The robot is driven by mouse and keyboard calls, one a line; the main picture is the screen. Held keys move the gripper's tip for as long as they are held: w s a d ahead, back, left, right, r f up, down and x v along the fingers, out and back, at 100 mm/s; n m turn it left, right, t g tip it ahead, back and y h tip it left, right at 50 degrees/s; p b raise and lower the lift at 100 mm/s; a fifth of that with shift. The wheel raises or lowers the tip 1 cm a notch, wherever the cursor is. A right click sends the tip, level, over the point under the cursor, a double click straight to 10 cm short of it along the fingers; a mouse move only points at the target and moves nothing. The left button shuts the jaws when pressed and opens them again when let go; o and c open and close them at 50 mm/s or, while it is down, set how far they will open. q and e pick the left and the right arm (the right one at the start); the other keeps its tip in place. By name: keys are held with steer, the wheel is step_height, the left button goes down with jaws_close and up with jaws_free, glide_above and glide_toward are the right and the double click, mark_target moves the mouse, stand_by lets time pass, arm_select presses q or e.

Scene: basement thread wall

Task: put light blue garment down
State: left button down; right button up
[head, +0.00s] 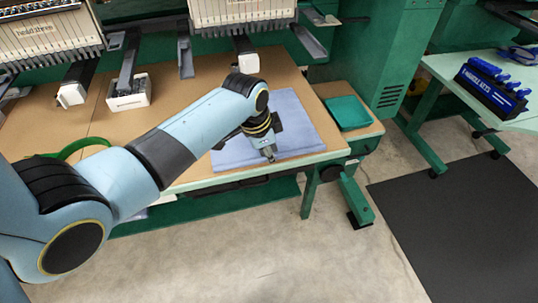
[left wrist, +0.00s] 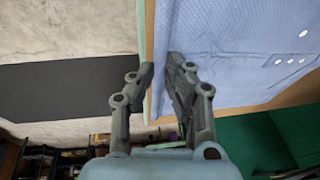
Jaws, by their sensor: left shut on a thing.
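The light blue garment (head: 296,118) lies flat, spread as a rectangle, on the brown tabletop (head: 190,165) under the embroidery machine. Its near edge is close to the table's front edge. My left gripper (head: 269,154) is at the garment's front edge, pointing down. In the left wrist view the gripper (left wrist: 160,72) has its fingertips close together on the edge of the garment (left wrist: 235,50), and it is shut on it. My arm hides part of the garment's left side in the head view. My right gripper is not in view.
A green tray (head: 348,112) sits right of the garment. A small white box (head: 128,95) stands farther left on the table. Machine heads (head: 240,14) hang over the back. A pale green table (head: 490,85) with a blue-handled tool rack (head: 492,90) stands at right.

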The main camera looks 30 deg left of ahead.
arm_select(q)
steer(key=c, duration=1.3)
jaws_free()
steer(key=shift+c, duration=0.2)
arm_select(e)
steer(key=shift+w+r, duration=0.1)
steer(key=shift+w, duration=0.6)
arm_select(q)
steer(key=shift+r, duration=0.25)
steer(key=p+v, duration=0.1)
steer(key=v, duration=1)
steer(key=shift+r, duration=0.3)
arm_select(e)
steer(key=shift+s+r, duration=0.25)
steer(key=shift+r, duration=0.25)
arm_select(q)
steer(key=shift+s+a+f, duration=0.1)
